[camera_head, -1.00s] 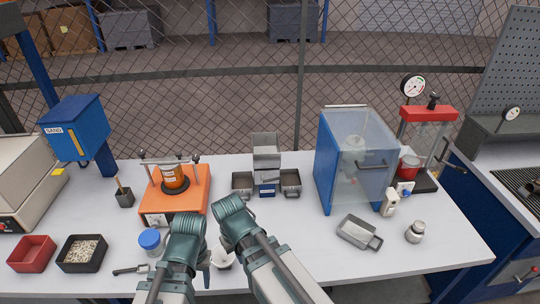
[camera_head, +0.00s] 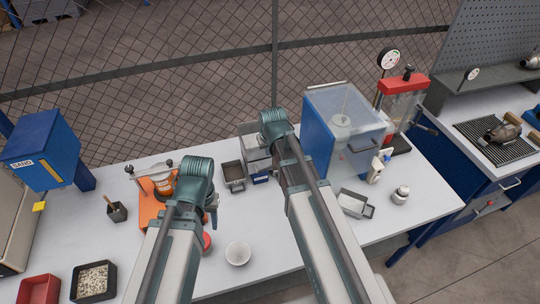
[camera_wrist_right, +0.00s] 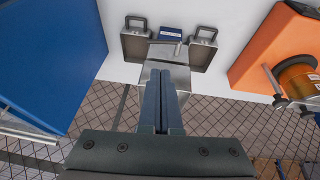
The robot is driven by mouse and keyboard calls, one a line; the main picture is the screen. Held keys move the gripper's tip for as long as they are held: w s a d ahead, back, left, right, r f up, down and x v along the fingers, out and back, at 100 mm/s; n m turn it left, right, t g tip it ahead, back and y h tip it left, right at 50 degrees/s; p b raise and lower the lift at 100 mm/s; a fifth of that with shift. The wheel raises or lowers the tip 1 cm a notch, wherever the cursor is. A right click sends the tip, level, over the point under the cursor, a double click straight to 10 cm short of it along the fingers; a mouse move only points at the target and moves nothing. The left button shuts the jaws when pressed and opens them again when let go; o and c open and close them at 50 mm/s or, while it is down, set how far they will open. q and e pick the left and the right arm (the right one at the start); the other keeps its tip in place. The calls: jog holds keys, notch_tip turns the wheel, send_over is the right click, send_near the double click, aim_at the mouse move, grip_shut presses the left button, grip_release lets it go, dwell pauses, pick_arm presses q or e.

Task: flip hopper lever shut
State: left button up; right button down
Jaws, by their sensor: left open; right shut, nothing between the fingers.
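The grey metal hopper (camera_head: 252,142) of the splitter stands mid-bench and is partly covered by my right arm. It also shows in the right wrist view (camera_wrist_right: 180,77), with a blue block (camera_wrist_right: 171,33) and a metal pan on each side. A thin rod (camera_wrist_right: 178,46), perhaps the lever, shows at its front; its position is hard to tell. My right gripper (camera_wrist_right: 161,73) is shut and empty, with its fingertips over the hopper; contact cannot be told. My left gripper (camera_head: 212,212) is open and empty above the bench, left of the hopper, its fingers partly hidden by the wrist.
An orange machine (camera_head: 150,212) stands left of the hopper, partly behind my left arm. A blue cabinet with a clear front (camera_head: 318,135) stands close on the right. A white bowl (camera_head: 238,253) sits between my arms. A mesh fence runs behind the bench.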

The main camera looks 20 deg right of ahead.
aim_at(272, 167)
jog(key=b+x, duration=1.2)
jog(key=x, duration=0.1)
jog(key=shift+s+d+f+b, duration=0.25)
jog(key=shift+f+b, duration=0.05)
jog(key=shift+f, duration=0.15)
jog(key=shift+s+d+f+b, duration=0.1)
jog(key=shift+d+f+b, duration=0.3)
jog(key=shift+f+b, duration=0.6)
jog(key=shift+r, duration=0.2)
jog(key=shift+d+r+p, duration=0.15)
jog(key=shift+r+p, duration=0.3)
jog(key=shift+p, duration=0.25)
jog(key=shift+r, duration=0.2)
